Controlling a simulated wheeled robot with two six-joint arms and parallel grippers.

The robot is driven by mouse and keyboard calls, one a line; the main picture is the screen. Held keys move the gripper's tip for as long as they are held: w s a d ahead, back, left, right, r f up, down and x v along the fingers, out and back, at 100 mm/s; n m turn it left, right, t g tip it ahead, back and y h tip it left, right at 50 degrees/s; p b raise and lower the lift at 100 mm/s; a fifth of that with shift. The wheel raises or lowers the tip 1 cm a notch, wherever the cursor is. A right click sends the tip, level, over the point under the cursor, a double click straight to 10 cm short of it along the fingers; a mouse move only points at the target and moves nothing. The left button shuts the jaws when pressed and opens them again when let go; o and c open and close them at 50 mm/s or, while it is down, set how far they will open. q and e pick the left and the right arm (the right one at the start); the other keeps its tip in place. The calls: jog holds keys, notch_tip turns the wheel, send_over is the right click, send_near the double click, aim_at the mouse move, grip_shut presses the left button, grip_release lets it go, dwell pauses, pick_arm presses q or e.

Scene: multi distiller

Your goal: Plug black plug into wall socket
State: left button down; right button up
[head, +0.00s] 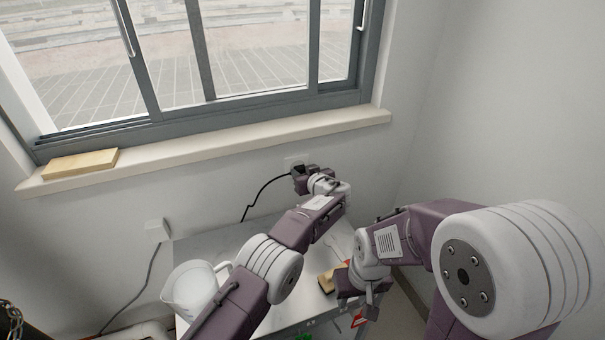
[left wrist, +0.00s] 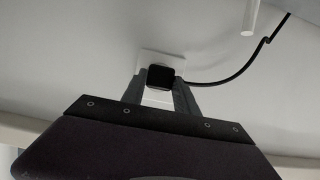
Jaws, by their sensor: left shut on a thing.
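The black plug (left wrist: 160,76) is between the fingers of my left gripper (left wrist: 168,92), which is shut on it. Behind the plug is the white wall socket (left wrist: 174,60); the plug is against or very near its face, and I cannot tell whether the pins are in. A black cable (left wrist: 232,77) runs from the plug to the right. In the head view the socket (head: 291,161) is below the window sill, with my left gripper (head: 299,178) at it. My right gripper (head: 360,290) is low over the table's right side; its jaw opening is unclear.
A white table (head: 215,247) stands against the wall with a white jug (head: 190,287) at its left. A wood-coloured object (head: 327,281) lies beside my right gripper. Another white wall plug (head: 158,230) with a cable is at left. A wooden block (head: 80,163) lies on the sill.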

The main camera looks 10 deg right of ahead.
dwell(0.4)
pick_arm(q)
jog(key=shift+b, duration=0.65)
jog(key=shift+w+r+p, duration=0.1)
jog(key=shift+w+p, duration=0.4)
jog(key=shift+p, duration=0.2)
jog(key=c, duration=0.9)
grip_release()
jog(key=shift+o, duration=0.2)
jog(key=shift+s+d, duration=0.1)
jog(key=shift+s, duration=0.15)
jog(key=b+v, duration=0.1)
jog(key=v, duration=0.7)
jog(key=shift+s+r, duration=0.2)
